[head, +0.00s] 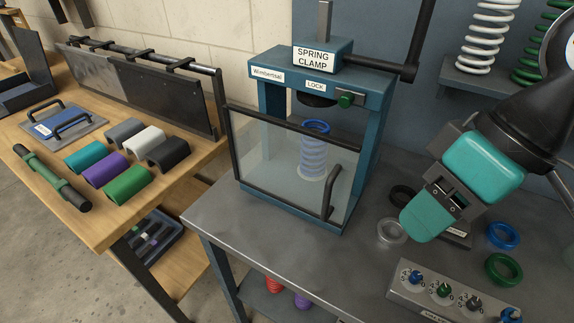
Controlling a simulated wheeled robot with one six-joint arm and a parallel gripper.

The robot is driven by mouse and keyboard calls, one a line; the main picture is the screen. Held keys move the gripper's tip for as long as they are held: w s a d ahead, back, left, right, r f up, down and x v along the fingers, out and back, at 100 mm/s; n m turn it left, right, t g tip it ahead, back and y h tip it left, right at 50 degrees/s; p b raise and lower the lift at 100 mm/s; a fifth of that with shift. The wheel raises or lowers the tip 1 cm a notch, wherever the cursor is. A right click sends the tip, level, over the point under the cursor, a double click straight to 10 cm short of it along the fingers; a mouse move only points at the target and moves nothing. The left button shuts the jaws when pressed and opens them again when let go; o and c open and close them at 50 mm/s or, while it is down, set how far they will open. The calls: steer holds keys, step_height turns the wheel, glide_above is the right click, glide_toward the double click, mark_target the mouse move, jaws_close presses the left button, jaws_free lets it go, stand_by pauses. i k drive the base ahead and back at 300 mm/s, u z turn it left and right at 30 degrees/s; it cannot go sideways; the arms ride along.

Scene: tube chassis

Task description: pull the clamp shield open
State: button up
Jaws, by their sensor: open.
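The clamp shield (262,158) is a clear panel with a black frame, standing across the front of the blue spring clamp (372,100). Its black bar handle (331,196) is upright near the panel's lower right side. A blue spring (314,150) stands behind the panel, seen through it. A green knob (346,100) sits beside the LOCK label on the clamp's crossbeam. My gripper (427,217), with teal fingers, is open and apart from the handle, to its right above the bench. The gap between its fingers is mostly hidden from this angle.
A grey bench (215,213) carries the clamp; its front left is bare. Blue (503,235) and green (504,269) rings and a grey block with knobs (405,291) lie at right. A wooden table (100,228) with colored pieces stands left, across a gap.

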mark_target(328, 209)
steer(key=z, duration=0.9)
steer(key=k, duration=0.5)
steer(key=u, duration=0.05)
